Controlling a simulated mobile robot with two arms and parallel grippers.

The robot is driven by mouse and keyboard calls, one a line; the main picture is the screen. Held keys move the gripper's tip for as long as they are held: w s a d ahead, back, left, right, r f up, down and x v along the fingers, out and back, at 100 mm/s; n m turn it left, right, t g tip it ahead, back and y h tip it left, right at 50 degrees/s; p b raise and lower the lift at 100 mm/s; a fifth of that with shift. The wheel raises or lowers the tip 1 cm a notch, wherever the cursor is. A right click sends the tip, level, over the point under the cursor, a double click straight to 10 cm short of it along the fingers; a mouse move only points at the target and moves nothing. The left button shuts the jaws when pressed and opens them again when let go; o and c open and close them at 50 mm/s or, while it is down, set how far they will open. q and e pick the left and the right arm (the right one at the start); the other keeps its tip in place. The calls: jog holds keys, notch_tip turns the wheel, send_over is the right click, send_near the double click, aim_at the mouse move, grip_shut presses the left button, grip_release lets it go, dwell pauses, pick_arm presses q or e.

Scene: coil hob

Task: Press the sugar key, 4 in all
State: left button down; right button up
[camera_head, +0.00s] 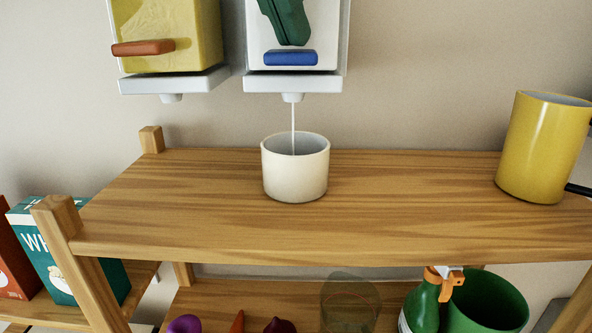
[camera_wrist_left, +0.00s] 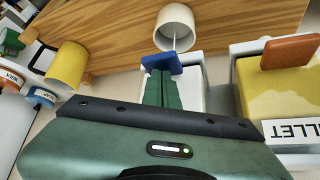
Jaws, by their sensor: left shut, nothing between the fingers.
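A white dispenser (camera_head: 340,35) with a blue key (camera_head: 290,58) hangs on the wall at the top middle of the head view. No label on it is readable. My left gripper (camera_head: 294,41) is shut and empty, its green fingertips at the upper edge of the blue key, seemingly touching it. In the left wrist view the fingers (camera_wrist_left: 157,78) also reach the blue key (camera_wrist_left: 162,63). A thin white stream (camera_head: 293,125) falls from the spout into a white cup (camera_head: 295,180) upright below. The right gripper is not in view.
A second dispenser (camera_head: 185,82) with yellow contents and a red-brown key (camera_head: 143,47) hangs on the left; its label in the left wrist view (camera_wrist_left: 293,130) partly reads "LLET". A yellow mug (camera_head: 532,150) stands on the right of the wooden shelf (camera_head: 410,215). A lower shelf holds several things.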

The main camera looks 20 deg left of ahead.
pick_arm(q)
jog(key=shift+r+p, duration=0.8)
jog(key=shift+r, duration=0.35)
jog(key=shift+f+b, duration=0.8)
jog(key=shift+f, duration=0.45)
jog(key=shift+r+p, duration=0.75)
jog(key=shift+r, duration=0.5)
